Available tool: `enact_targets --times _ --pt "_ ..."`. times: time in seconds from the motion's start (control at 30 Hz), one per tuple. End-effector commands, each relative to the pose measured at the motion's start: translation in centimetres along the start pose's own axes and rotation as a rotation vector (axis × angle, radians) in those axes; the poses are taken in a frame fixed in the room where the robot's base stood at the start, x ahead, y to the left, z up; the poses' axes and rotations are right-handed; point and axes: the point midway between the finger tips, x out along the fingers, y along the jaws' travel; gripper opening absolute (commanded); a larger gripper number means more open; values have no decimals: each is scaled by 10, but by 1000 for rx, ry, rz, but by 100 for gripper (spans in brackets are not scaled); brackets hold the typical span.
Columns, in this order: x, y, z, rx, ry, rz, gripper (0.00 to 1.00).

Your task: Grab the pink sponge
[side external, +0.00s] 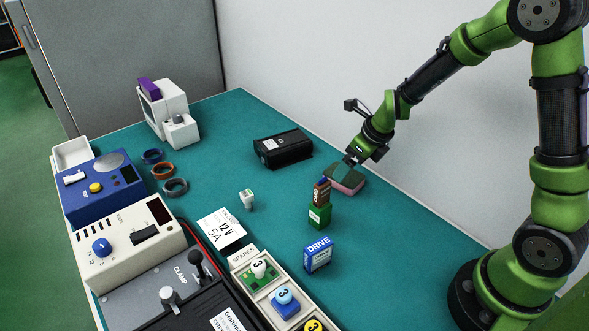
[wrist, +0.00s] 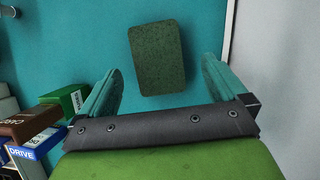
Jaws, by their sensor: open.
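The sponge (side external: 347,182) lies on the teal table towards the wall side, with a pink lower layer and a green top. In the wrist view the sponge (wrist: 157,57) shows only its dark green top, and the pink is hidden. My gripper (side external: 349,161) is just above the sponge in the side view. In the wrist view my open gripper (wrist: 161,66) has one finger to each side of the sponge, with teal table visible between. I see no contact, and the exact height gap is hard to tell.
A green box (side external: 319,215) with a brown box (side external: 322,191) stands close to the sponge. A blue DRIVE box (side external: 319,254) is nearer the camera. A black box (side external: 283,148) lies behind. The wall (wrist: 266,80) is to the right in the wrist view.

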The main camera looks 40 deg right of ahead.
Motion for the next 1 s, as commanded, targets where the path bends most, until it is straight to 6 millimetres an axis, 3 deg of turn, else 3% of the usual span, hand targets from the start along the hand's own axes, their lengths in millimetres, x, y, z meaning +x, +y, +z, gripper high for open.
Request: enact_targets --times 0.1,0.27,1.0 --pt "20 3 -2 3 4 1 99" --pt "34 3 -1 1 2 0 99" --pt "39 3 -3 0 1 1 99"
